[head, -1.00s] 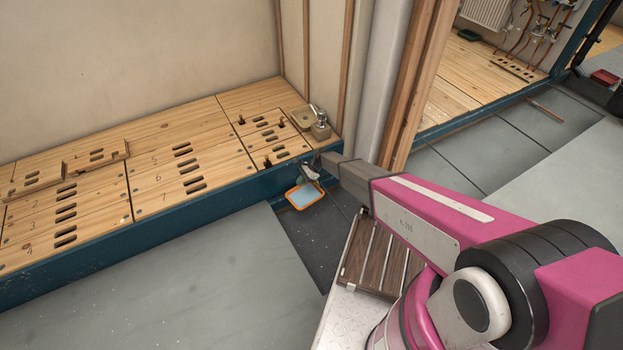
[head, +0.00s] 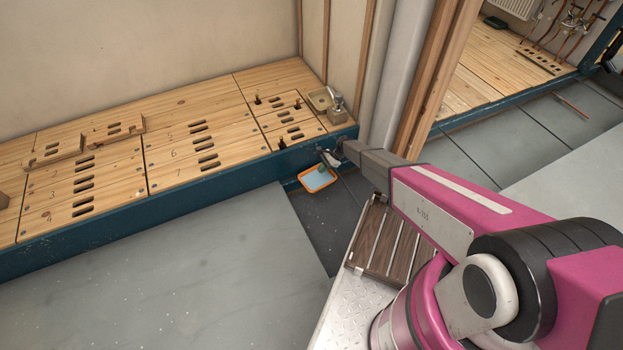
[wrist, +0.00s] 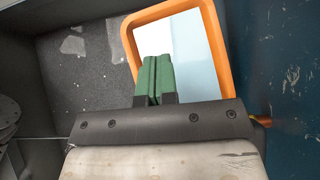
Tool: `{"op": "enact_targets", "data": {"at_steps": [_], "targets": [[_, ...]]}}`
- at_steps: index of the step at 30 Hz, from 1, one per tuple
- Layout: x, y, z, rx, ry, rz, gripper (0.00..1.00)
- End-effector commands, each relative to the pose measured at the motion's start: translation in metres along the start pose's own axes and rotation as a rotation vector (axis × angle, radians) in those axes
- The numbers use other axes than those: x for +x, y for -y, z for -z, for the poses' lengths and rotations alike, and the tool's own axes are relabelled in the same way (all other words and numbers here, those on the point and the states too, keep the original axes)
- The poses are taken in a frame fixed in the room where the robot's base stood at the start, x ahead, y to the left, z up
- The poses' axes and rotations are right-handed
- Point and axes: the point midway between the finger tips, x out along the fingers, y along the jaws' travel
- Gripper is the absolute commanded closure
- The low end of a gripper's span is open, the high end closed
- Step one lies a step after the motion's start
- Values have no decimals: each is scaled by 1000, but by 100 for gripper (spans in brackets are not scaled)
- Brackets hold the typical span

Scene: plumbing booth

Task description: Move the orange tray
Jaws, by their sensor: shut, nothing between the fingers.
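The orange tray (head: 318,179) has an orange rim and a pale blue inside. In the head view it is low beside the blue side of the wooden platform, over the dark floor strip. In the wrist view the tray (wrist: 216,45) fills the upper middle, next to the blue wall on the right. My gripper (wrist: 154,60) has green fingers that are shut together with nothing between them. The fingertips overlap the tray's inside in the picture; I cannot tell whether they touch it. In the head view my gripper (head: 328,158) is small and just above the tray.
The wooden platform (head: 220,112) with slotted boards runs along the wall at left. Pale pipes and wooden posts (head: 428,80) rise to the right. The grey floor (head: 200,270) in front is clear.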

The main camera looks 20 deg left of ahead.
Motion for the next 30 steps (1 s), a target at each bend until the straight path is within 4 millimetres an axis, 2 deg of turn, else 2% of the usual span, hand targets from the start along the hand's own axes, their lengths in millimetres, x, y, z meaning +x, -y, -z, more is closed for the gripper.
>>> {"op": "enact_targets", "data": {"at_steps": [8,18,21,30], "targets": [[24,0,0,-1,0,-2,100],[80,0,0,-1,0,-3,100],[92,1,0,-1,0,-1,100],[99,0,0,0,0,0,100]]}}
